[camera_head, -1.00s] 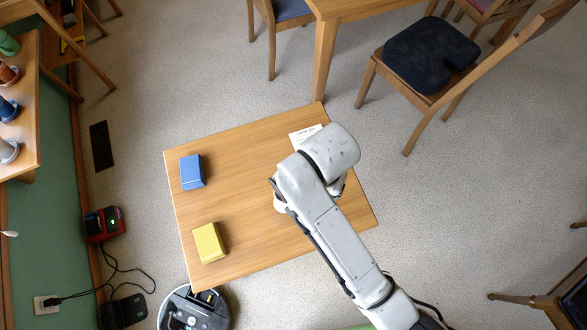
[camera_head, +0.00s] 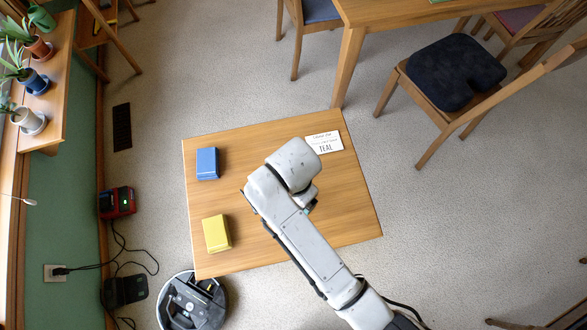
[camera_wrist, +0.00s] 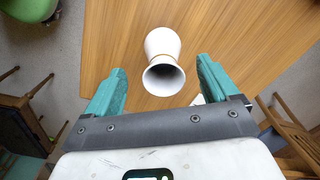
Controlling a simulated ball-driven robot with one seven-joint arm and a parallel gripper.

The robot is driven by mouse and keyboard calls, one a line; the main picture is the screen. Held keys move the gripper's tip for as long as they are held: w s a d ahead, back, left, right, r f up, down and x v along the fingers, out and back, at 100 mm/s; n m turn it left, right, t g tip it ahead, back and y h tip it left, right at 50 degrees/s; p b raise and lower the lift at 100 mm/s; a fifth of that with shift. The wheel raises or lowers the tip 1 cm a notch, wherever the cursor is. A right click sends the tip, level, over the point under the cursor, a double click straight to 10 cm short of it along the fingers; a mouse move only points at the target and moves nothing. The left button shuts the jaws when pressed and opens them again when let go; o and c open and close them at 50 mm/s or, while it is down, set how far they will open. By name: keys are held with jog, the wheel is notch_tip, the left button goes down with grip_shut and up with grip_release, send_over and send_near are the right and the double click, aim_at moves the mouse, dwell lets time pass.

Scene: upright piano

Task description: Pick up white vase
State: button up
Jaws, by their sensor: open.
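I see no contact, and cannot tell how far below the fingertips the vase is. In the head view my arm hides the vase and most of my gripper.
On the table (camera_head: 345,215) lie a blue box (camera_head: 207,163), a yellow box (camera_head: 216,233) and a white card (camera_head: 324,142) reading TEAL. A chair with a dark cushion (camera_head: 455,72) stands at upper right.

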jog(key=shift+a+f, duration=0.2)
jog(key=shift+f, duration=2.5)
jog(key=shift+c, duration=0.3)
jog(key=shift+w, duration=0.1)
jog(key=c, duration=1.2)
